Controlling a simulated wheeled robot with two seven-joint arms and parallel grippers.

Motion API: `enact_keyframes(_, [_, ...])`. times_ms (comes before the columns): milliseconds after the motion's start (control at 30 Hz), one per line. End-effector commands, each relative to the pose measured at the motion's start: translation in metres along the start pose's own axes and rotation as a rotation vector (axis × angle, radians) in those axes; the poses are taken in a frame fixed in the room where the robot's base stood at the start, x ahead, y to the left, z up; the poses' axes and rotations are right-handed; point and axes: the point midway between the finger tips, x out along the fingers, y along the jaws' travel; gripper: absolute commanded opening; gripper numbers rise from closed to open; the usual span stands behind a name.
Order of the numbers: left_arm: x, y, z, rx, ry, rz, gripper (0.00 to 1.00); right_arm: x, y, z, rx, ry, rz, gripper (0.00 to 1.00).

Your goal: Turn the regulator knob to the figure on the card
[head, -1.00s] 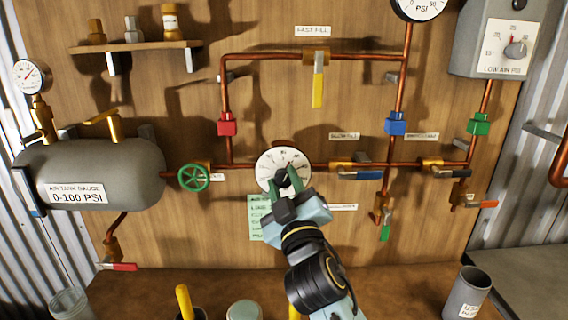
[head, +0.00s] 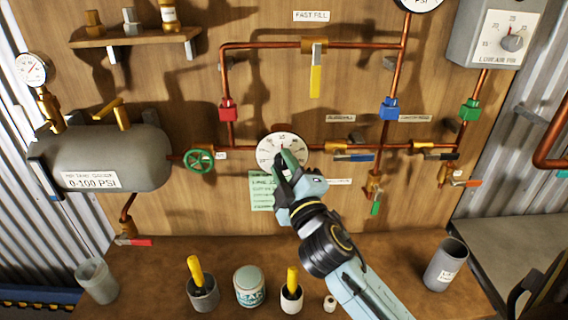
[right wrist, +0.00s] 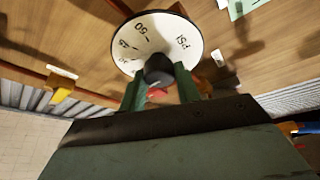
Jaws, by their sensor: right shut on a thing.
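The regulator is a white round dial (head: 282,146) marked PSI on the copper pipe at the middle of the board. Its black knob (right wrist: 158,70) shows in the right wrist view, between the green fingers of my right gripper (right wrist: 160,88). In the head view my right gripper (head: 288,172) is shut on the knob and covers most of it and the dial's lower part. The green card (head: 262,190) hangs just below left of the dial, partly behind the gripper; its figure is too small to read. My left gripper is not in view.
A green handwheel (head: 199,160) and grey tank (head: 110,158) are left of the dial. A blue-handled valve (head: 354,156) is to its right. The bench below holds several cups and a tin (head: 249,287). A grey control box (head: 495,35) is at upper right.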

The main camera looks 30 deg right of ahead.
Motion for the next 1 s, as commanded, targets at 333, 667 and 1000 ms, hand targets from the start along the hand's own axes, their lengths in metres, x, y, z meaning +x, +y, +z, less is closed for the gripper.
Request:
enact_keyframes(333, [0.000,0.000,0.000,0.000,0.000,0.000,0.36,0.000,0.000,-0.001,0.000,0.003,0.001,0.43])
enact_keyframes(667, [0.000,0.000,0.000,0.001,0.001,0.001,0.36,0.000,0.000,0.000,0.000,0.001,0.001,0.54])
enact_keyframes(1000, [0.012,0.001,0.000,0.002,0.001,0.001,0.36,-0.039,-0.003,0.001,0.002,-0.001,-0.003,0.54])
